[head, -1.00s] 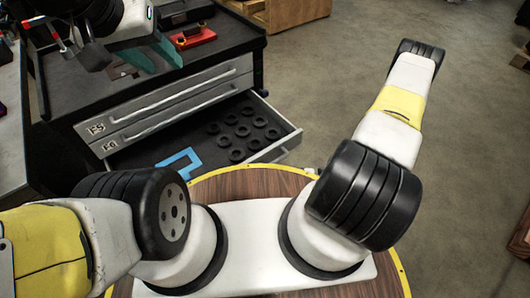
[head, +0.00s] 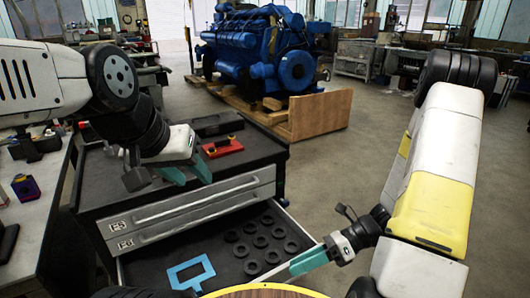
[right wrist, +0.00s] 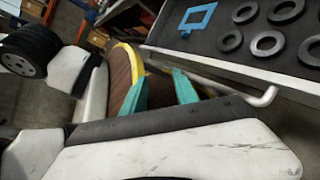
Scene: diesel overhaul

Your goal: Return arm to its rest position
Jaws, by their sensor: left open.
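My left gripper (head: 188,172) is open, its teal fingers apart above the black top of the tool cabinet (head: 105,185). I see nothing between its fingers. My right gripper (head: 310,260) is low, in front of the open drawer's right corner in the head view. In the right wrist view its two teal fingers (right wrist: 160,92) stand apart with nothing between them. The right arm (head: 430,190) is bent, with its yellow and white link hanging down at the right.
The open drawer (head: 300,232) holds several black rings (head: 262,242) and a blue square frame (head: 190,272). A red item (head: 222,147) lies on the cabinet top. A blue engine (head: 255,45) stands on a wooden pallet behind. Floor between cabinet and right arm is clear.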

